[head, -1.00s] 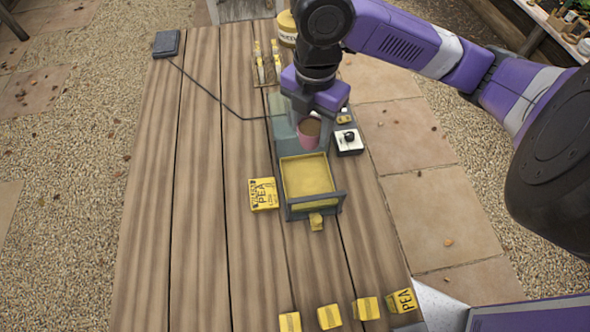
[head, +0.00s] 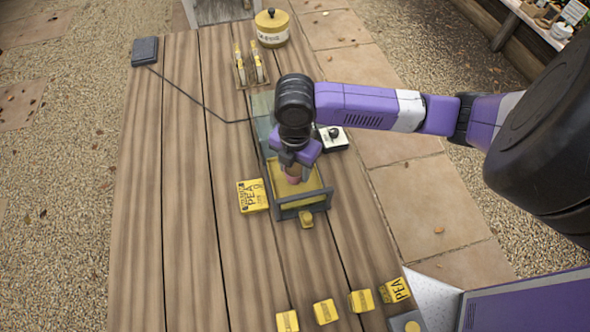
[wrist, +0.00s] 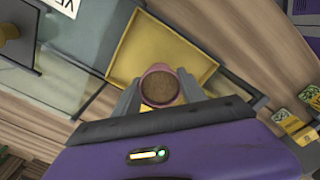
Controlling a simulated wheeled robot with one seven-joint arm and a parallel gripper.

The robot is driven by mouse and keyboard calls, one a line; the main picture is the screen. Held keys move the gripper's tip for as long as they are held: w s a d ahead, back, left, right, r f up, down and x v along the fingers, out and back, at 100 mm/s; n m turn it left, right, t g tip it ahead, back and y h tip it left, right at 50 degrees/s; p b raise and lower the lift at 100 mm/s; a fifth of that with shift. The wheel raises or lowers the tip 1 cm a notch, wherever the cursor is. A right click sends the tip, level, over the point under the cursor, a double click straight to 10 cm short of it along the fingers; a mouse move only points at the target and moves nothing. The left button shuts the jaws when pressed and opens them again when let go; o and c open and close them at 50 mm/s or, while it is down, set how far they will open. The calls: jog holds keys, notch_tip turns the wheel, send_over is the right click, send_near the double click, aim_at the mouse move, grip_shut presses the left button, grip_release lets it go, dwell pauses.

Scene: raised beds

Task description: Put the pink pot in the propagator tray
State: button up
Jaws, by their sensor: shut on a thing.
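My gripper (wrist: 161,98) is shut on the pink pot (wrist: 160,70), with one finger on either side of it. The pot is upright and filled with brown soil. In the head view the pot (head: 292,178) shows just below my gripper (head: 293,170), mostly hidden by it. The yellow-floored propagator tray (head: 312,186) with a grey frame lies under the pot, and it also shows in the wrist view (wrist: 128,70). The pot is over the tray; I cannot tell whether it touches the floor.
A yellow lidded tin (head: 272,28) is at the back. Several yellow blocks (head: 325,311) line the front. The table's left side is clear.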

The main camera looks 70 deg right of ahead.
jog(key=shift+f, duration=0.95)
jog(key=shift+f, duration=0.2)
jog(key=o, duration=1.4)
